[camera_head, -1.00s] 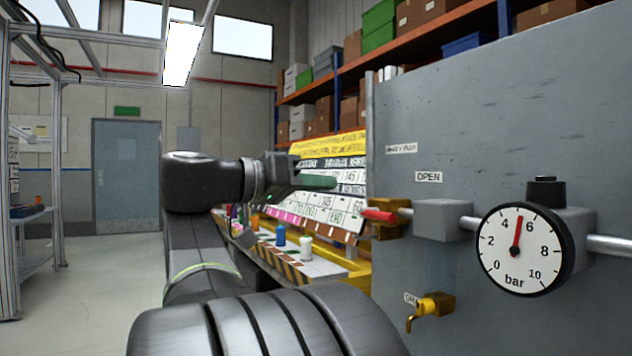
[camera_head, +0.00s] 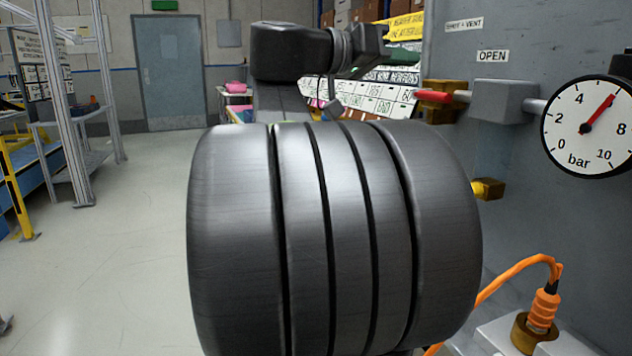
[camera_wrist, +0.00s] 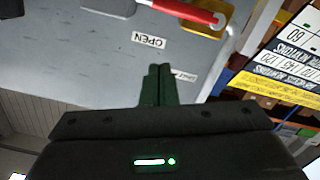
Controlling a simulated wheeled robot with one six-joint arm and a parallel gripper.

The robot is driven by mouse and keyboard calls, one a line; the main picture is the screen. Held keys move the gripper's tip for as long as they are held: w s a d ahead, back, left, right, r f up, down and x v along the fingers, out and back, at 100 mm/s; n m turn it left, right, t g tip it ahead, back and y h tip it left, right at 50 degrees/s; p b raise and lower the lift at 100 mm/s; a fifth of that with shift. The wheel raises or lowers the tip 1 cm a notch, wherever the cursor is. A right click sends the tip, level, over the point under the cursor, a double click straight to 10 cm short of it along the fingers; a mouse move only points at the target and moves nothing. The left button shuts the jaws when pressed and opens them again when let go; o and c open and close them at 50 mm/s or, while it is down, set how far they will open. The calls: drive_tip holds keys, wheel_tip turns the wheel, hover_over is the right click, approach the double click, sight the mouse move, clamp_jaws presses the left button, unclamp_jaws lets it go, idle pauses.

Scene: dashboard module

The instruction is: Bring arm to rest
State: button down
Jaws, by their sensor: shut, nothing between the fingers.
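My gripper shows in the wrist view (camera_wrist: 160,75) with its two dark green fingers together and nothing between them. In the head view my wrist and gripper (camera_head: 385,52) are raised in front of the sign boards, partly hidden by my own arm. The fingers are apart from the red-handled valve (camera_head: 440,97), which also shows at the top of the wrist view (camera_wrist: 188,12). My large arm link fills the middle of the head view.
The grey panel (camera_head: 470,55) stands close on the right, with a pressure gauge (camera_head: 588,127) and an OPEN label (camera_head: 492,56). An orange cable plug (camera_head: 543,308) is at lower right. The floor (camera_head: 130,250) on the left is clear.

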drive_tip(key=w+d+n+p, duration=0.3)
drive_tip(key=w+n+p, duration=0.4)
drive_tip(key=p, duration=1.3)
drive_tip(key=shift+n+h, duration=0.3)
drive_tip(key=shift+n, duration=0.7)
drive_tip(key=shift+w+a+f+n+p, duration=0.1)
drive_tip(key=shift+w+n+p, duration=0.25)
drive_tip(key=shift+p, duration=0.35)
